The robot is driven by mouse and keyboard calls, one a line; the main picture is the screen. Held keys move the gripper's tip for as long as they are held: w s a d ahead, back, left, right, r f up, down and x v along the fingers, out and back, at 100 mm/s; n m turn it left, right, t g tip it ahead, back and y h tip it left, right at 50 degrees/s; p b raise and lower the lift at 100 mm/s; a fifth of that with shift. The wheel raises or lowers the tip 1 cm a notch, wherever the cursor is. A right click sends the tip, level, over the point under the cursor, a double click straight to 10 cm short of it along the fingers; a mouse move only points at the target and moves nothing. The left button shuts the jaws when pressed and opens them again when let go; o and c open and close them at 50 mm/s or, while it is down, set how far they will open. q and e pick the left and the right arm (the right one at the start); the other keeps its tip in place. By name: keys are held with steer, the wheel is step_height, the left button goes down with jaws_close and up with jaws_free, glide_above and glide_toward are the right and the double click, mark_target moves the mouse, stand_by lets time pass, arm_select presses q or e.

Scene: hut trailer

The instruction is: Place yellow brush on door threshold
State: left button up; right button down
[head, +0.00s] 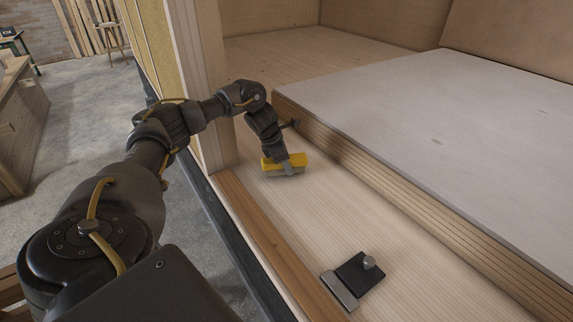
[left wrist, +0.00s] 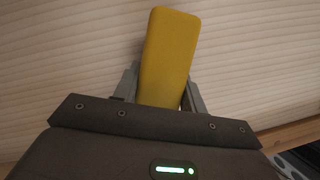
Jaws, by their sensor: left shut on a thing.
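The yellow brush (head: 285,161) is in my left gripper (head: 284,170), low over or on the pale wooden floor strip (head: 318,202) inside the hut. In the left wrist view the yellow brush (left wrist: 169,55) sticks out between the two grey fingers of my left gripper (left wrist: 166,88), which are shut on it. I cannot tell whether the brush touches the floor. A darker brown wooden sill (head: 262,225) runs along the doorway edge, to the left of and nearer than the brush. It looks like the door threshold. My right gripper is out of view.
A black block with a metal knob (head: 360,272) and a grey bar (head: 340,291) lie on the pale floor near the sill. A raised grey-topped platform (head: 440,120) bounds the strip on the right. A wooden post (head: 205,90) stands behind my left arm.

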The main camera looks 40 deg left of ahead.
arm_select(q)
steer(key=shift+f, duration=0.7)
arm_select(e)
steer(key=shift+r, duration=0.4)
arm_select(q)
steer(key=shift+f, duration=0.15)
steer(key=o, duration=0.9)
steer(key=shift+o, duration=0.2)
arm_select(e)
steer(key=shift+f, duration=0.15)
